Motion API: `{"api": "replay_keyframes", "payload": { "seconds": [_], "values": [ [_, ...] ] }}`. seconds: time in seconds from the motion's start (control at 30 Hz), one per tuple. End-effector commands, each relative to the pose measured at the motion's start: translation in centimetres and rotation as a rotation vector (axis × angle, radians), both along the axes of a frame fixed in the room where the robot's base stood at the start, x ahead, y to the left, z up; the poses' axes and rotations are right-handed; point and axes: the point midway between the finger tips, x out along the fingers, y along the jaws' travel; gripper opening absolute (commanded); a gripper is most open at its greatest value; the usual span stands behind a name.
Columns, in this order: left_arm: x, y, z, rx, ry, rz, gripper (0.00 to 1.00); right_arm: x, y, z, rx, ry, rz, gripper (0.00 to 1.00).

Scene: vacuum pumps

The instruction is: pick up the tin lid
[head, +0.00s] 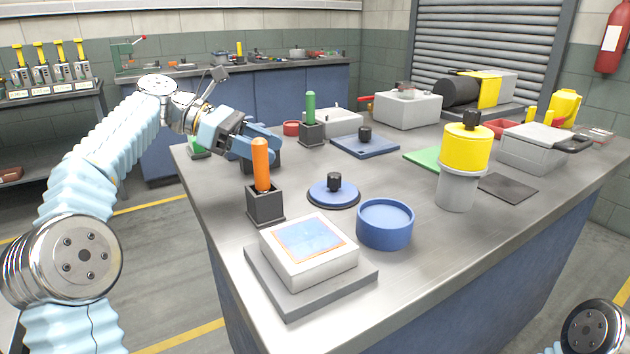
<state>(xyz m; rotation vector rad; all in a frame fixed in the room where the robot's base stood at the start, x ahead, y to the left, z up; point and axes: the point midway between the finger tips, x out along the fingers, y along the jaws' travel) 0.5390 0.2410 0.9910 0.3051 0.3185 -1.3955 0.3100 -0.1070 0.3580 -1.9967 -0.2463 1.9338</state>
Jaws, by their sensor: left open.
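The tin lid is most likely the round blue disc with a black knob (319,195), lying flat on the steel workbench (290,200). An open round blue tin (385,236) stands just in front and to the right of it. My left gripper (272,144) is open, beyond and left of the lid and apart from it. Its fingers are partly hidden behind an orange-handled tool. My right gripper is out of the picture; only part of my right arm shows at the lower right corner.
The orange-handled tool (261,165) stands upright in a dark block left of the lid. A white box with a blue top (308,250) sits in front. A yellow-topped cylinder (466,150) stands right. A square blue plate with a black knob (381,148) lies behind.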

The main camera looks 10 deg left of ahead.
Motion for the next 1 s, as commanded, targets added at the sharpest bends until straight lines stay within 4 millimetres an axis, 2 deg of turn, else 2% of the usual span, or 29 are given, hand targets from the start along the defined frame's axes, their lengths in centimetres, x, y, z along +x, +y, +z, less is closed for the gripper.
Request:
{"api": "replay_keyframes", "payload": {
  "seconds": [0.03, 0.4, 0.57, 0.83, 1.0],
  "values": [
    [-0.2, -1.1, -0.1, -0.015, 0.019, -0.019, 0.57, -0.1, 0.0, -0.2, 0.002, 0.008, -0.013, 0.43],
    [0.6, -7.5, -2.9, -0.016, 0.024, -0.02, 0.57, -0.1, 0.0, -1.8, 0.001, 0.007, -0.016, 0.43],
    [0.7, -8.7, -3.3, -0.016, 0.023, -0.018, 0.57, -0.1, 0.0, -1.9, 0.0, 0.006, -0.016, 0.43],
    [1.0, -12.3, -5.0, -0.015, 0.022, -0.018, 0.57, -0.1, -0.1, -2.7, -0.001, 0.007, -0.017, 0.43],
    [1.2, -13.2, -5.3, -0.015, 0.021, -0.016, 0.57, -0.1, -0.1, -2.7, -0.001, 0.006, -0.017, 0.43]
  ]
}}
